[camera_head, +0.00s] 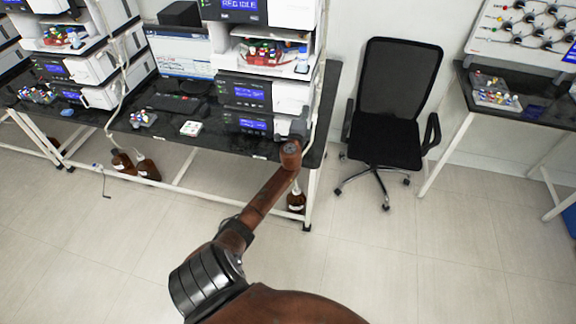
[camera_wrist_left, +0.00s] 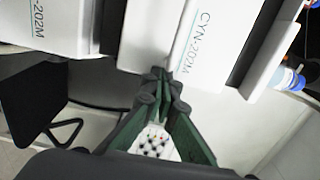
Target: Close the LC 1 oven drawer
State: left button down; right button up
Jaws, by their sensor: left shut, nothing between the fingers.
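The middle stack of instruments stands on the black bench, with a module with a blue display (camera_head: 245,93) and a lower module (camera_head: 248,123). I cannot tell for certain which part is the oven drawer or how far it stands open. My left gripper (camera_head: 298,127) is at the lower right side of this stack, partly hidden by my arm. In the left wrist view its shut, empty fingers (camera_wrist_left: 160,76) are close to a white panel marked CYN-202M (camera_wrist_left: 205,38); contact is unclear. A second white panel (camera_wrist_left: 45,25) is at the left. My right gripper is not in view.
A black office chair (camera_head: 385,133) stands right of the bench (camera_head: 325,105). A bottle with a blue cap (camera_wrist_left: 287,78) is beside the panels. Brown bottles (camera_head: 147,168) stand under the bench. The floor in front is clear.

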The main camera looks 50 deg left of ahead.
pick_arm(q)
jog(key=p+v, duration=0.2)
jog(key=v, duration=1.2)
jog(key=shift+f, duration=0.1)
